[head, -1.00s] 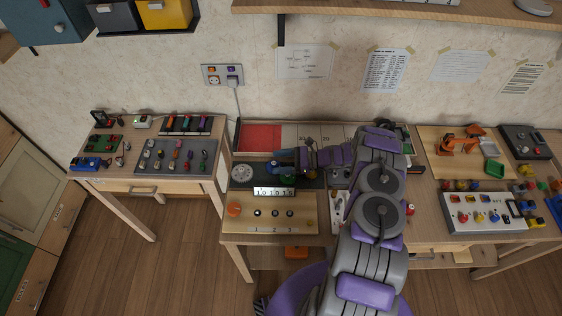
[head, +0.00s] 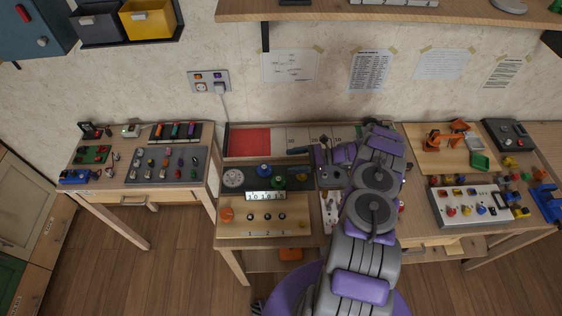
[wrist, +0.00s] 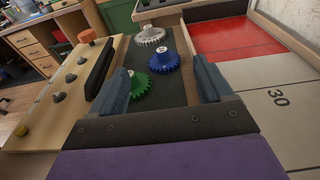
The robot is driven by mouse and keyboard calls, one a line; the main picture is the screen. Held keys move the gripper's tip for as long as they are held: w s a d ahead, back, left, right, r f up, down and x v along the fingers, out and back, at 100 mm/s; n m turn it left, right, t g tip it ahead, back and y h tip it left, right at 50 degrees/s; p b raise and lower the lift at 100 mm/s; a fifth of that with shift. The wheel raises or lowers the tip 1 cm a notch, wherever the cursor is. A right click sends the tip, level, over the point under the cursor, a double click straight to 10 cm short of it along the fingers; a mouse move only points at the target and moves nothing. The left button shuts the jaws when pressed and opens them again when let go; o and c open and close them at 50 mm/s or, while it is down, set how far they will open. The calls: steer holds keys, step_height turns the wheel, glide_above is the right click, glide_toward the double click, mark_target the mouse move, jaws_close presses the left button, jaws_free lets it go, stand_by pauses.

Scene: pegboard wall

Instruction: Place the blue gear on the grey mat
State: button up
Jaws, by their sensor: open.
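The blue gear (head: 264,170) lies on the dark grey panel (head: 303,183) of the middle table. It also shows in the wrist view (wrist: 164,62), beyond my fingertips. The green gear (head: 277,183) is close to it, toward the front, and the pale grey gear (head: 233,178) is at the panel's left end. My gripper (wrist: 164,80) is open and empty, right of the blue gear and apart from it. One finger partly covers the green gear in the wrist view. A grey mat-like board (head: 134,177) with several small items lies on the left table; I cannot tell which surface is the grey mat.
A wooden board (head: 240,229) with knobs and an orange button lies in front of the panel. A red area (head: 248,142) and pale numbered tiles lie behind it. The right table holds a white control box (head: 470,205). My arm hides part of the middle table.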

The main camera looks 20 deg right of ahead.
steer(key=v, duration=0.2)
steer(key=shift+s+d, duration=0.15)
steer(key=shift+d, duration=0.2)
steer(key=shift+r, duration=0.3)
steer(key=s+a+r+n+g+h, duration=0.2)
steer(key=s+a+r+n+g, duration=0.15)
steer(key=a+r, duration=0.4)
steer(key=s+a+r+n+g+h, duration=0.2)
steer(key=s+a+r+n, duration=0.25)
steer(key=r, duration=0.55)
steer(key=s+a+r+n+g+h, duration=0.2)
steer(key=s+a+r+n+g, duration=0.15)
steer(key=a+r, duration=0.4)
steer(key=s+r+n+h, duration=0.5)
steer(key=s+r, duration=0.2)
steer(key=s, duration=0.6)
steer(key=s+d+n+t+h, duration=0.1)
steer(key=s+n+h, duration=0.1)
steer(key=s, duration=0.5)
steer(key=s+d+r+n+t+h, duration=0.1)
steer(key=s+d+n+h, duration=0.1)
steer(key=s, duration=0.5)
steer(key=shift+d+r+n, duration=0.25)
steer(key=shift+n, duration=0.3)
